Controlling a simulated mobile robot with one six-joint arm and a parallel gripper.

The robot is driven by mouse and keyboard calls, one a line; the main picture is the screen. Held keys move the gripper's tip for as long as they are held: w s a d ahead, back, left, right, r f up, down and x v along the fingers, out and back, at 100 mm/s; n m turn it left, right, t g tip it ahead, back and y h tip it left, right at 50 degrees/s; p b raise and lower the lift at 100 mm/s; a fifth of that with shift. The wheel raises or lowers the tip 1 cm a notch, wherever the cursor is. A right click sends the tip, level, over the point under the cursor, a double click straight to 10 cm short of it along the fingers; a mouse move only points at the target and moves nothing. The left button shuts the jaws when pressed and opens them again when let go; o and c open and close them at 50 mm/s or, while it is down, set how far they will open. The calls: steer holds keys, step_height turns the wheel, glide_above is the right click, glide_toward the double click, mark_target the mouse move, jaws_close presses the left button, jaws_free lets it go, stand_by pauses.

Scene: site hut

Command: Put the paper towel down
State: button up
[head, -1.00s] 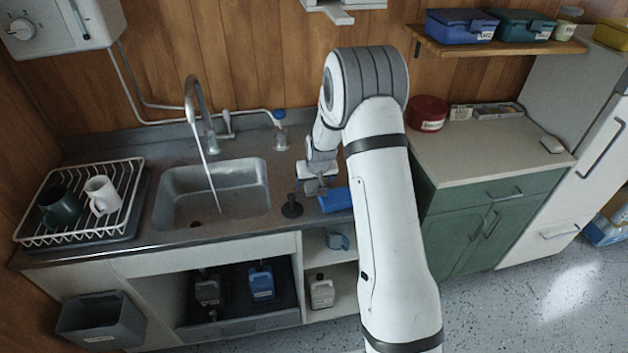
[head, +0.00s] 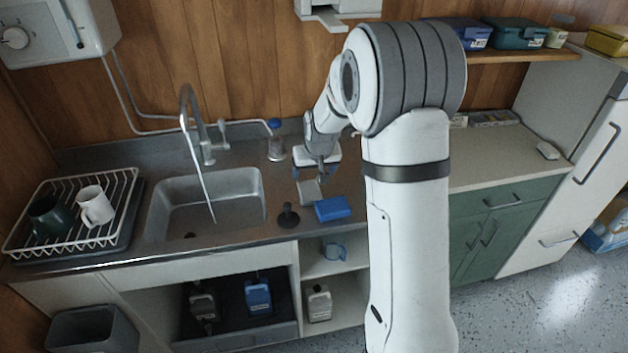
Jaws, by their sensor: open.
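A small pale grey piece, probably the paper towel (head: 309,192), lies on the dark counter right of the sink. It sits left of a blue block (head: 333,208). My gripper (head: 320,174) is above and just behind the pale piece, pointing down. It is open. Its fingers are small in the picture and partly merge with the pale piece, so I cannot tell whether they still touch it.
A black plug (head: 288,216) stands at the front left of the pale piece. A blue-capped bottle (head: 276,142) stands behind. The sink (head: 205,205), with its tap running, is to the left. Bare counter lies behind the plug.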

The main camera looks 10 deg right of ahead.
steer(key=s+r, duration=1.1)
steer(key=s, duration=0.5)
steer(key=s+r+g, duration=0.1)
steer(key=s, duration=1.5)
steer(key=shift+s+a+r, duration=0.25)
steer(key=shift+s+r, duration=0.1)
steer(key=shift+r, duration=0.05)
